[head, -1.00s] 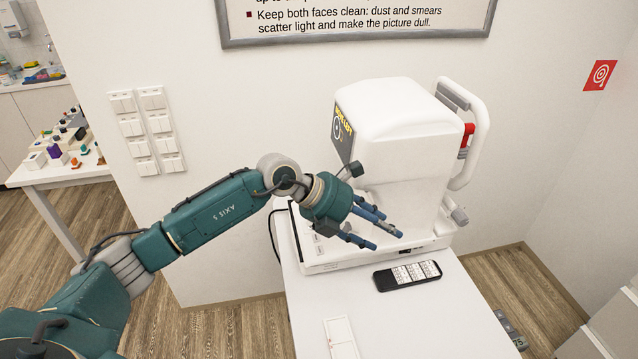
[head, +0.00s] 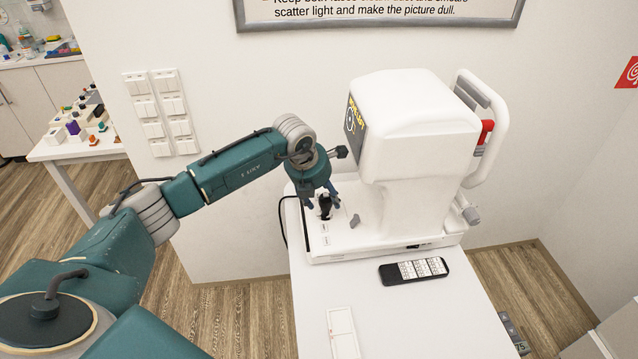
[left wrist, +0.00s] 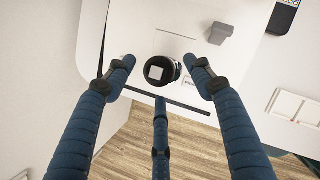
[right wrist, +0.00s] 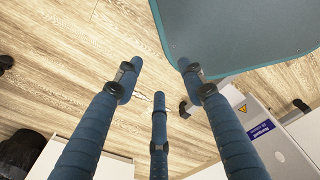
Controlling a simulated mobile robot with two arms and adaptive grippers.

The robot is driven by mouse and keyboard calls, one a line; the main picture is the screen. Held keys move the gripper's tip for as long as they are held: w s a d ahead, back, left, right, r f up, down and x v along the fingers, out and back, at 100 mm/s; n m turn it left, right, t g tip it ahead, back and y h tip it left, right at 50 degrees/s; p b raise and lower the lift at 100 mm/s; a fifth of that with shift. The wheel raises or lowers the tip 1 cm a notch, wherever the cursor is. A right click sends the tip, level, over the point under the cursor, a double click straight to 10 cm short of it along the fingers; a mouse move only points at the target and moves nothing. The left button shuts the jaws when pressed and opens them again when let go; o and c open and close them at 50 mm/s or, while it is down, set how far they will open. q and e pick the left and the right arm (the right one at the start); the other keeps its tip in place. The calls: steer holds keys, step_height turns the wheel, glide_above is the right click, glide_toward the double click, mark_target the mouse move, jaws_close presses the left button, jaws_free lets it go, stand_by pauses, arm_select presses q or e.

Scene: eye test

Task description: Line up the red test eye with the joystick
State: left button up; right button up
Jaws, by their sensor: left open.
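The white eye-test instrument (head: 420,130) stands on a white table. Its dark side screen (head: 354,125) shows yellow lettering, too slanted to read surely, and a ring. A red piece (head: 486,132), probably the red test eye, shows at the headrest frame on the far right side. The black joystick (head: 325,205) stands upright on the base. My left gripper (head: 322,199) points down around it, open. In the left wrist view the joystick's round top (left wrist: 160,71) lies between the spread fingers, with gaps on both sides. My right gripper (right wrist: 161,66) is open and empty above the floor.
A small grey knob (head: 355,221) sits right of the joystick. The white headrest frame (head: 497,125) rises at the right. A cluttered side table (head: 75,150) stands far left.

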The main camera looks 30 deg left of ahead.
mark_target(323, 195)
arm_select(q)
steer(key=x, duration=0.3)
steer(key=shift+w+f, duration=0.1)
steer(key=c, duration=1.2)
steer(key=shift+w+a, duration=0.1)
